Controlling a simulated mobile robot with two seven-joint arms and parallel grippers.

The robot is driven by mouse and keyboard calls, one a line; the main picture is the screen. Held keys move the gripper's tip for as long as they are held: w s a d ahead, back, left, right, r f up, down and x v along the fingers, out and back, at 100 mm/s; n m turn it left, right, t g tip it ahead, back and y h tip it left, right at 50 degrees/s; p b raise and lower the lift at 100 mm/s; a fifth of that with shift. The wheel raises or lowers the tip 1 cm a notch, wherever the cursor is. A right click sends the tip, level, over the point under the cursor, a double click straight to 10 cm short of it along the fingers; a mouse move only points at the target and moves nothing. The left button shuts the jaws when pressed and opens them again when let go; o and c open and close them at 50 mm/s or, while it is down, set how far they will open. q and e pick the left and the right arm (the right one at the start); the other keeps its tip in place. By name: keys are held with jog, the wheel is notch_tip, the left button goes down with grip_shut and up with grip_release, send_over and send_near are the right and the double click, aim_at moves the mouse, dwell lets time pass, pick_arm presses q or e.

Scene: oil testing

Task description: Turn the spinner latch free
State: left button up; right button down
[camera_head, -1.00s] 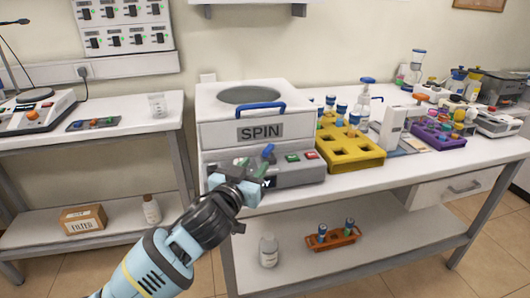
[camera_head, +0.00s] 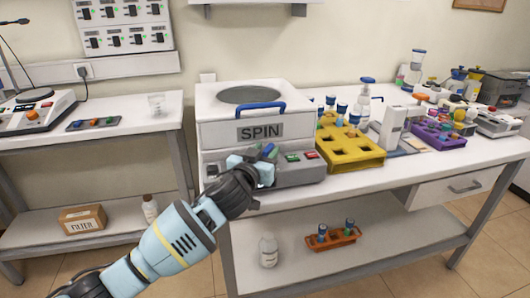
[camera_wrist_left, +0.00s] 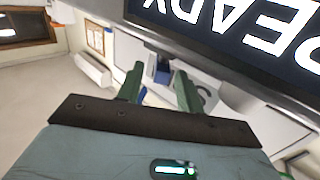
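The spinner (camera_head: 222,131) is a white box with a SPIN label, a round window on top and a blue lid handle. Its blue latch (camera_head: 270,150) sits on the front, left of the green and red buttons. My left gripper (camera_head: 265,161) is at the latch and partly covers it. In the left wrist view, its green fingers (camera_wrist_left: 158,74) are apart, with a small dark blue part (camera_wrist_left: 163,72), likely the latch, between their tips. I cannot tell whether they touch it. The READY display (camera_wrist_left: 235,24) shows upside down close by. My right gripper is out of view.
A yellow rack (camera_head: 350,164) with blue-capped tubes stands just right of the spinner. A purple rack (camera_head: 437,137) is farther right. The lower shelf holds a white bottle (camera_head: 268,250) and an orange tube rack (camera_head: 333,238). The floor gap left of the bench is free.

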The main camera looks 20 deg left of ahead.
pick_arm(q)
jog(key=c, duration=0.7)
grip_shut()
